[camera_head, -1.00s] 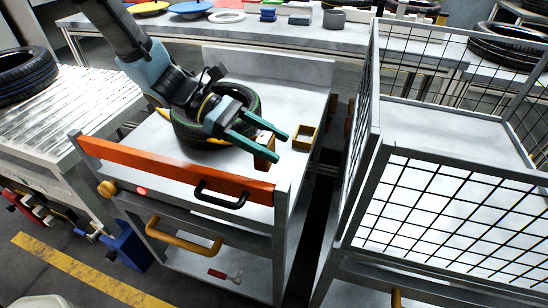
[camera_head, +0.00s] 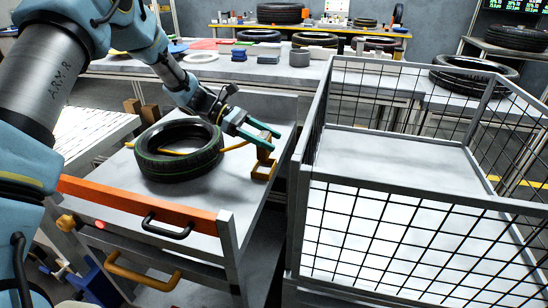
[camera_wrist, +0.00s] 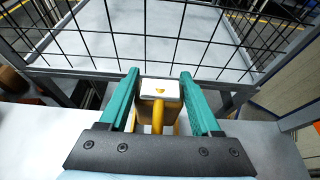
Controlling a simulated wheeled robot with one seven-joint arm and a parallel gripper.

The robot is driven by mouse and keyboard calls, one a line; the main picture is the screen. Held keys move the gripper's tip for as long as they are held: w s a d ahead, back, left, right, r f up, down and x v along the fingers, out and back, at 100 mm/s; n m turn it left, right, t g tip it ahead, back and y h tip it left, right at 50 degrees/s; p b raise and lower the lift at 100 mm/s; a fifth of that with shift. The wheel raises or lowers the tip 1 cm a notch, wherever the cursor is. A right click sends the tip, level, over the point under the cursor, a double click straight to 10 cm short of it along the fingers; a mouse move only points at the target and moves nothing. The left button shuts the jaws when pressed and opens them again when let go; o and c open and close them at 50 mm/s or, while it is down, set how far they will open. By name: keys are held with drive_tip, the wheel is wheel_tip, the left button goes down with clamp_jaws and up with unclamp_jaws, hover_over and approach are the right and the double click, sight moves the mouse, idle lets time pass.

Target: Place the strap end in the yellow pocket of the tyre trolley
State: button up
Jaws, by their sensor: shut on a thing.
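My gripper (camera_head: 262,134) is shut on the yellow strap end (camera_head: 265,152), a small block, over the right side of the tyre trolley (camera_head: 205,190). The yellow pocket (camera_head: 263,174), a small square frame on the trolley top, is directly below. The block's lower part overlaps the pocket in the picture; I cannot tell whether it is inside or just above. In the wrist view, the strap end (camera_wrist: 160,89) shows a pale face between the green fingers (camera_wrist: 160,92); the pocket is largely hidden.
A wire mesh cage trolley (camera_head: 385,225) stands close on the right, with a narrow gap between. The orange bar (camera_head: 140,205) edges the trolley's front. A roller conveyor (camera_head: 85,130) lies at the left. A long bench (camera_head: 235,72) with parts stands behind.

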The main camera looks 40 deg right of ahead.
sight(268, 154)
drive_tip(key=shift+f+p, duration=0.35)
drive_tip(key=shift+f, duration=2.25)
drive_tip(key=shift+f, duration=0.15)
drive_tip(key=o, duration=1.5)
drive_tip(key=shift+c, duration=0.2)
drive_tip(key=b+v, duration=0.2)
drive_tip(key=v, duration=1)
